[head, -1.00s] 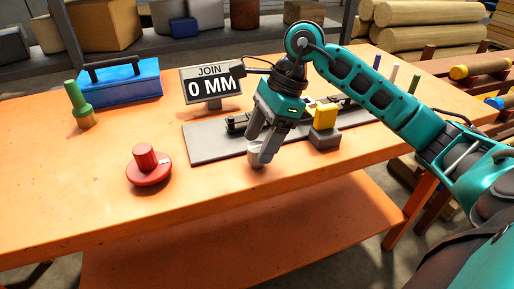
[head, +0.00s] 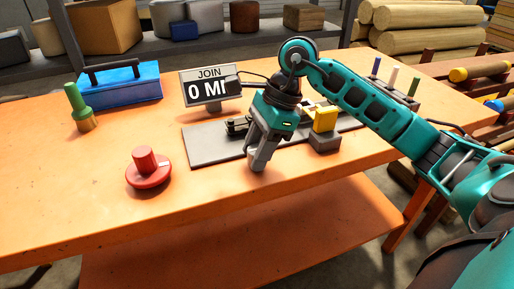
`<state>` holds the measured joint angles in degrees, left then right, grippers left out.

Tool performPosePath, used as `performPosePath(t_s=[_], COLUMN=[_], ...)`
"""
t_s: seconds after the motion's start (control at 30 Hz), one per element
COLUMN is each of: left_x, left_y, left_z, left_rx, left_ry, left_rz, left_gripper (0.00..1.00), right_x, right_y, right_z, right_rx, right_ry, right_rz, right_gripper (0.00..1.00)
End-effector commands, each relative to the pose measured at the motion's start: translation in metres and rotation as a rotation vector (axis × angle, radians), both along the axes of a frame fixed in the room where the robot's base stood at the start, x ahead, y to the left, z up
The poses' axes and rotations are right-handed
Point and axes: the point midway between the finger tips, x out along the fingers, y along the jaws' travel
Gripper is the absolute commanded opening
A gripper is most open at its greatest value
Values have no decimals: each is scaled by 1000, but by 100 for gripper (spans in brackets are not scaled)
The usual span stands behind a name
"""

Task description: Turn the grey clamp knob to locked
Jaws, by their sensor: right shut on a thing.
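The grey clamp knob (head: 256,166) stands near the front edge of the orange table, in front of the grey base plate (head: 212,149). My right gripper (head: 257,155) points down over the knob and is shut on it. Its fingers hide most of the knob; I cannot read any lock mark. My left gripper is not in view.
A red knob (head: 149,171) stands to the left on the table. A yellow-topped grey block (head: 325,127) is close to the right of my gripper. Behind are the JOIN display (head: 208,86), a blue toolbox (head: 122,83) and a green-handled tool (head: 79,106).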

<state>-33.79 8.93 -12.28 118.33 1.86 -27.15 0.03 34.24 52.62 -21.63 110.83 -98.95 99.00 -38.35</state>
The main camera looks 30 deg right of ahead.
Motion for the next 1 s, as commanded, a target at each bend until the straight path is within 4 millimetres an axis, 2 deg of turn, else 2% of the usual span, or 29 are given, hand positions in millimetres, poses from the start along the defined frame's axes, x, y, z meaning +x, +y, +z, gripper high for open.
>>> performPosePath(t_s=[0.1,0.47,0.67,1.0], left_x=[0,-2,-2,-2], left_y=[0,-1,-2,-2], left_z=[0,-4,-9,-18], left_rx=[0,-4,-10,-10], left_ry=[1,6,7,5], left_rz=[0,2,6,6], left_gripper=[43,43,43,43], right_x=[0,0,0,0], right_y=[0,-1,-1,0], right_z=[0,0,-1,-1], right_rx=[0,-2,-2,-1], right_ry=[0,0,-2,-4], right_rz=[0,-63,-194,-505], right_gripper=[11,11,11,11])
